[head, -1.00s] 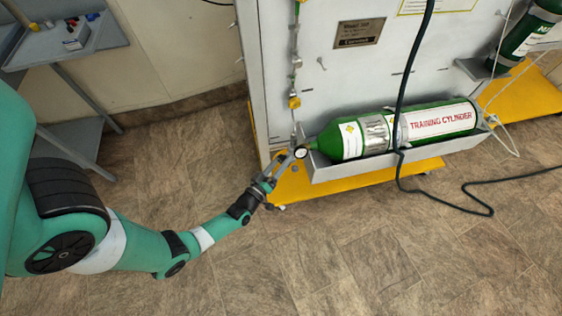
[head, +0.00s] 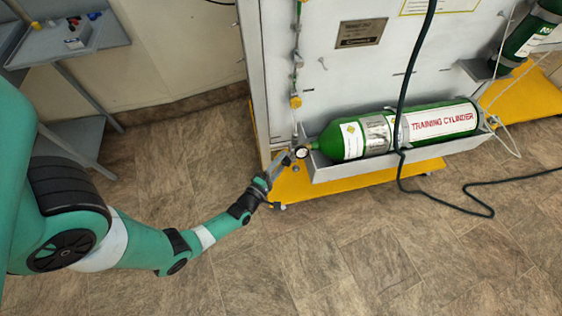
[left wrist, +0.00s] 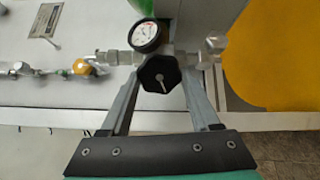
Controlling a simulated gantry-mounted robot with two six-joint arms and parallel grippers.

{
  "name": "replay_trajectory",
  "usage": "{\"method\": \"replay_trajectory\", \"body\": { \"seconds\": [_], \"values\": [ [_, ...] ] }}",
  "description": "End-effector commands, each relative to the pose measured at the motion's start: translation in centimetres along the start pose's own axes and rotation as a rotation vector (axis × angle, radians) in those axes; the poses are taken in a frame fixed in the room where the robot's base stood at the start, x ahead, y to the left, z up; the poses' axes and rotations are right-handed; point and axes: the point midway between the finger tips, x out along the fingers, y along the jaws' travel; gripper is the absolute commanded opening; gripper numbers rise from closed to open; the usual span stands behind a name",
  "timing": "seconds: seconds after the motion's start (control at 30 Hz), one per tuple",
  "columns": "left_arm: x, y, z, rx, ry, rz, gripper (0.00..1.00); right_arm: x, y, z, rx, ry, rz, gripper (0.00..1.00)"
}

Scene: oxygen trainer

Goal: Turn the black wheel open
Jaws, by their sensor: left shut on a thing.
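The black wheel (left wrist: 159,75) shows in the left wrist view, below a round pressure gauge (left wrist: 146,36) on a metal valve fitting. A pale pointer line marks its face. My left gripper (left wrist: 160,88) has one finger on each side of the wheel and is shut on it. In the head view my left gripper (head: 279,163) reaches the valve end of the green training cylinder (head: 440,122), by the gauge (head: 302,152). The wheel itself is too small to make out there. My right gripper is not in view.
The cylinder lies in a grey tray (head: 345,172) on the white panel, above a yellow base (head: 300,188). A dark hose (head: 402,100) hangs in front of the cylinder. A grey shelf (head: 65,42) stands at the left.

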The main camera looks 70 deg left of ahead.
Motion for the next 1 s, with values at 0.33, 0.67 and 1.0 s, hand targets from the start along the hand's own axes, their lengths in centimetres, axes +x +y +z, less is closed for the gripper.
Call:
{"method": "replay_trajectory", "body": {
  "seconds": [0.33, 0.67, 1.0],
  "values": [
    [0.0, -0.21, 0.05, -0.326, 0.0, 0.0, 0.07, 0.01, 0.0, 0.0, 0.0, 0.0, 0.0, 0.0],
    [0.0, -0.35, 0.15, -0.64, -0.001, 0.001, 0.07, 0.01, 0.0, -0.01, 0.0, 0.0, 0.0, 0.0],
    [0.0, -0.5, 0.31, -0.947, -0.001, 0.0, 0.07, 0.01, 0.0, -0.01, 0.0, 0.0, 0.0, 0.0]
  ]
}}
